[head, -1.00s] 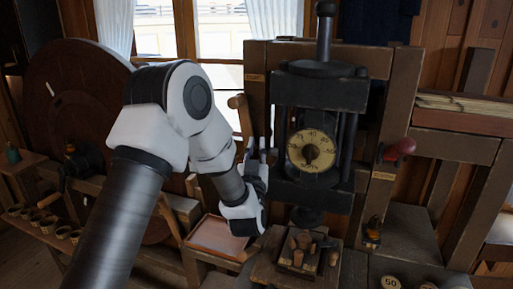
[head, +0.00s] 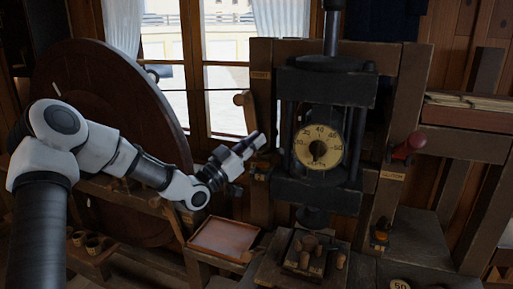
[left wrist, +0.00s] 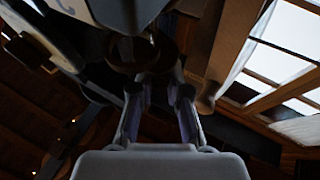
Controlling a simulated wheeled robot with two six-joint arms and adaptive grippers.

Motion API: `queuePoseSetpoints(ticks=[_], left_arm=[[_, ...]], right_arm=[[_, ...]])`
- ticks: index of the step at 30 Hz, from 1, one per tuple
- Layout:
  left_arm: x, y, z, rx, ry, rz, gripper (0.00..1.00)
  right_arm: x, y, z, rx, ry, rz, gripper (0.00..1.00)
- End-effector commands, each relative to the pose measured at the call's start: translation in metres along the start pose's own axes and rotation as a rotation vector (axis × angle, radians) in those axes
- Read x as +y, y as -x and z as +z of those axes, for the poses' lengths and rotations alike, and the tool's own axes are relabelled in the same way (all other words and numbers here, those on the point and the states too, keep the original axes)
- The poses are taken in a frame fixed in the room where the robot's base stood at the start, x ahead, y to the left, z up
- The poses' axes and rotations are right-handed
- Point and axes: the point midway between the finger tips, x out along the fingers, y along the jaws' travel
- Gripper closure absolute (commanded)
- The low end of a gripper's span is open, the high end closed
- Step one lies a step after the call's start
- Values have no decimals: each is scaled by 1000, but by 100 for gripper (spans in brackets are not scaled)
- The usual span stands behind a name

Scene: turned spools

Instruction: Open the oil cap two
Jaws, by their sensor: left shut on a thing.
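My left gripper (head: 251,143) is in front of the left post of the dark press, its fingers pointing up and right. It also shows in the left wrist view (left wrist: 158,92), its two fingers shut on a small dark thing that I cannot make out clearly. A dark fitting (head: 261,173) sits on the left post just below the fingertips; whether they touch is unclear. A similar small fitting with an orange part (head: 379,238) sits low on the right post. I cannot tell which one is oil cap two. My right gripper is in neither view.
The press carries a round dial (head: 318,147). A red-handled knob (head: 410,146) sticks out at the right. A shallow tray (head: 222,238) and a box of wooden spools (head: 303,268) lie below. A large wooden wheel (head: 105,120) stands behind my left arm.

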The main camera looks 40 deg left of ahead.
Motion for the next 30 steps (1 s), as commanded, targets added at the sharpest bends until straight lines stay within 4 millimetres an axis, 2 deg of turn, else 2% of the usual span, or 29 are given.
queuePoseSetpoints(ticks=[6,18,30], left_arm=[[-9,-2,4,1,71,187,100],[-16,-10,6,-2,195,489,100],[-19,-13,5,0,251,610,100]], right_arm=[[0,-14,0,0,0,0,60],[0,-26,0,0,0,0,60],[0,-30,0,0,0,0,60]])
